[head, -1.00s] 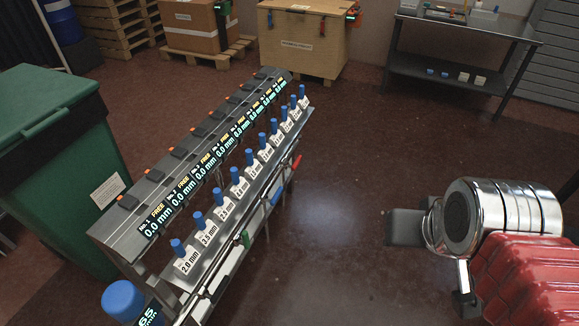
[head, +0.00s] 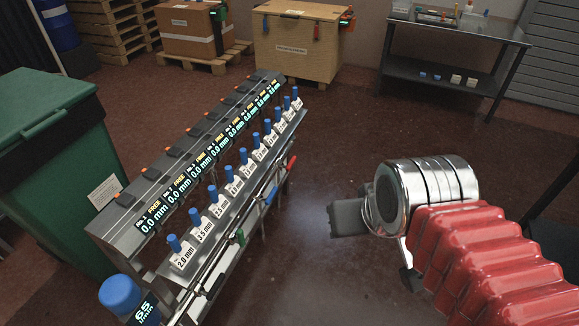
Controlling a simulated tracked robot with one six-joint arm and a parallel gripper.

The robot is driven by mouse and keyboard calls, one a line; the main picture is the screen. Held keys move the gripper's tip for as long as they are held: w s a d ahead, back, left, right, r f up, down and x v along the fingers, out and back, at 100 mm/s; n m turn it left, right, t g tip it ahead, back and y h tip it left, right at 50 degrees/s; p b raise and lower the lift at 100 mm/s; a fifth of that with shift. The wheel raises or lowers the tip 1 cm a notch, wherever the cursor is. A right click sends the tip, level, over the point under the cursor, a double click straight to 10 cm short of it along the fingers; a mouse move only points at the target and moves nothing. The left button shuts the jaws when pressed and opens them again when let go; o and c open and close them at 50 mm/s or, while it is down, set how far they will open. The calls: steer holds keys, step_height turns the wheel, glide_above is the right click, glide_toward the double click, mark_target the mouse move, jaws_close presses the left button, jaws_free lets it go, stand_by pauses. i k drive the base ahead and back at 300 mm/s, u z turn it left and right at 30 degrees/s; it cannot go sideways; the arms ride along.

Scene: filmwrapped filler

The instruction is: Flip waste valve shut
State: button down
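A filler bench (head: 200,235) with a row of blue-topped knobs and number labels runs diagonally at left centre. Along its right side is a pipe with small coloured handles: a red one (head: 292,162) at the far end, a blue one (head: 271,196) and a green one (head: 240,238) nearer. I cannot tell which of them is the waste valve. My gripper (head: 347,218) shows as a dark grey block left of my chrome wrist. It is apart from the bench, over open floor to its right. Its fingers are not distinct, so its opening is unclear.
A green bin (head: 45,150) stands close left of the bench. A large blue knob (head: 120,295) and a small display are at its near end. A wooden crate (head: 298,50), boxes on pallets and a metal table (head: 440,80) stand at the back. Floor right of the bench is clear.

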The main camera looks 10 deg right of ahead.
mark_target(288, 168)
steer(key=z, duration=0.05)
steer(key=i, duration=1)
steer(key=k, duration=0.6)
steer(key=z, duration=0.3)
steer(key=i, duration=1.5)
steer(key=u, duration=0.55)
